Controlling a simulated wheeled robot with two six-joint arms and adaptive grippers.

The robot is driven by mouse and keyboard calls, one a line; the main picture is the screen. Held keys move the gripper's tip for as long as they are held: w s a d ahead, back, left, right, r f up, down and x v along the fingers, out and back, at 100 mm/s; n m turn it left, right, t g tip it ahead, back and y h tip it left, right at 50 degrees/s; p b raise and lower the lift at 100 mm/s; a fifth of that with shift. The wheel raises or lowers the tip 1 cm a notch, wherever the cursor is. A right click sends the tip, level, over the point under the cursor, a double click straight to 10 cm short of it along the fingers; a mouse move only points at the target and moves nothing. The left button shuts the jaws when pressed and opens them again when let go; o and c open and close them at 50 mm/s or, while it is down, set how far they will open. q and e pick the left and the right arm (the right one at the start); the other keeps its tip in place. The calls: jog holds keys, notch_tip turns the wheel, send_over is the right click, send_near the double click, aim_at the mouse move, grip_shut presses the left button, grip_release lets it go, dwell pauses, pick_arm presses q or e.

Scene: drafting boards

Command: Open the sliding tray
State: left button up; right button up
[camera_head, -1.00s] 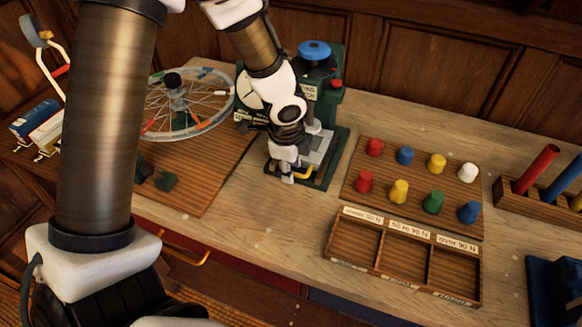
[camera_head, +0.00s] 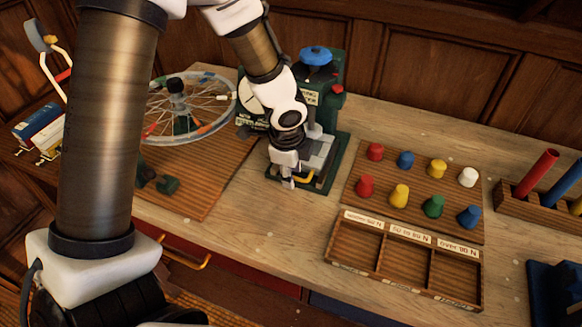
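A green machine (camera_head: 334,112) with a round dial, a blue knob and a red button stands at the back middle of the bench. At its base is a grey sliding tray (camera_head: 321,158) with a yellow handle (camera_head: 307,178) at the front. The tray sits in the machine's base, partly hidden by my arm. My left gripper (camera_head: 287,182) points down at the tray's front left, right beside the yellow handle. Whether its fingers touch or enclose the handle is unclear. The fingers are small and overlap, so their opening cannot be judged. My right gripper is not in view.
A spoked wheel (camera_head: 205,118) on a brown board stands left of the machine. To the right are a board of coloured pegs (camera_head: 414,181), a three-compartment wooden box (camera_head: 331,243) and a rack (camera_head: 515,205) with coloured tubes. Bare bench lies in front of the machine.

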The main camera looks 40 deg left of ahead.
pick_arm(q)
notch_tip(320, 180, up, 12)
jog(key=s, duration=0.1)
jog(key=shift+s+d+f, duration=0.2)
jog(key=shift+s+f, duration=0.05)
jog(key=shift+s, duration=0.1)
